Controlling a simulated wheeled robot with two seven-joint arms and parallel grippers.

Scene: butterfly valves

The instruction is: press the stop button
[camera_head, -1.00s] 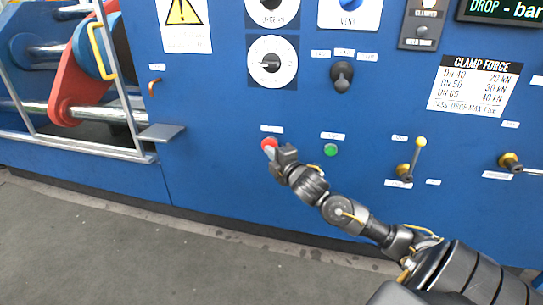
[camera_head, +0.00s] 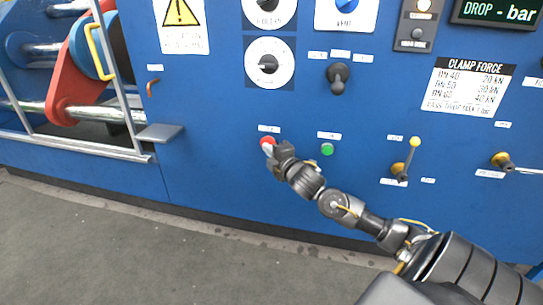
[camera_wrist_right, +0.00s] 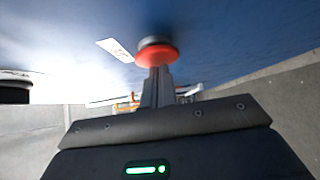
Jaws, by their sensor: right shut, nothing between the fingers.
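The red stop button (camera_head: 267,141) is on the blue panel under a small white label. Its lower right part is hidden by my gripper in the head view. My right gripper (camera_head: 271,151) is shut and empty, with its fingertips at the button. In the right wrist view the red button (camera_wrist_right: 156,55) has a dark collar behind it. The shut fingers of my right gripper (camera_wrist_right: 157,78) reach up to its lower edge; I cannot tell whether they touch it. My left gripper is not in view.
A green button (camera_head: 327,149) is right of the stop button. A yellow-knobbed lever (camera_head: 408,158) and another valve handle (camera_head: 502,161) are farther right. A grey ledge (camera_head: 160,133) and guarded red machinery (camera_head: 75,70) are at left. The floor in front is clear.

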